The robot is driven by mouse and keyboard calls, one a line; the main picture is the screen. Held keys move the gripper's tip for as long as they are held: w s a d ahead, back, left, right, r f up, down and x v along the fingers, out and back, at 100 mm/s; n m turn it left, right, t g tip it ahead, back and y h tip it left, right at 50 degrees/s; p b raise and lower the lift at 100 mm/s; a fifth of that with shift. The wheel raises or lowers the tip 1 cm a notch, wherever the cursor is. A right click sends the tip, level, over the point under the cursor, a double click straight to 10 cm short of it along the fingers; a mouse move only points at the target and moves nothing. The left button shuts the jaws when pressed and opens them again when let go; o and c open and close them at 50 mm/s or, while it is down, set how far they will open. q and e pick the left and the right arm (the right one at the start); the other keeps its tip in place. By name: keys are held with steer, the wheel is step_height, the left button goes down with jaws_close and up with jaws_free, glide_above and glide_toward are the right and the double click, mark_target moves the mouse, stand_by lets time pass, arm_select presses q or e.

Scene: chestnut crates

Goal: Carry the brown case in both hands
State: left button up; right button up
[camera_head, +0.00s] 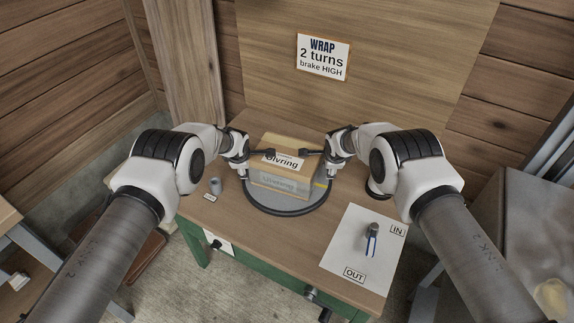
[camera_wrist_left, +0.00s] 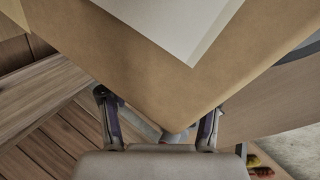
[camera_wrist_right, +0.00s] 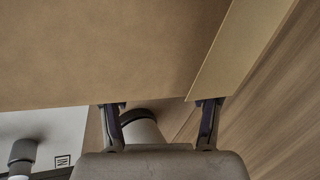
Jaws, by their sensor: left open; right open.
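The brown case, a tan carton (camera_head: 277,142) with a white label reading "Ulvring", sits on a round grey turntable (camera_head: 287,211) on the bench. Its lower part looks greyish. My left gripper (camera_head: 266,153) is open at the carton's left side and my right gripper (camera_head: 308,152) is open at its right side. The carton (camera_wrist_left: 150,65) fills the upper left wrist view, one corner pointing towards the open left fingers (camera_wrist_left: 157,112). In the right wrist view the carton (camera_wrist_right: 100,50) lies just beyond the open right fingers (camera_wrist_right: 160,112). Contact cannot be told.
A white IN/OUT mat (camera_head: 345,247) with a blue-handled tool (camera_head: 371,240) lies at the bench's front right. A wooden wall with a "WRAP 2 turns" sign (camera_head: 322,58) rises behind.

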arm_select(q)
steer(key=shift+s+r, duration=0.1)
steer(key=shift+s, duration=0.05)
arm_select(e)
steer(key=shift+s+r, duration=0.1)
arm_select(q)
steer(key=shift+d, duration=0.15)
arm_select(e)
steer(key=shift+a, duration=0.15)
arm_select(q)
steer(key=shift+d, duration=0.4)
arm_select(e)
steer(key=shift+a, duration=0.4)
arm_select(q)
steer(key=shift+d, duration=0.1)
arm_select(e)
steer(key=shift+a, duration=0.15)
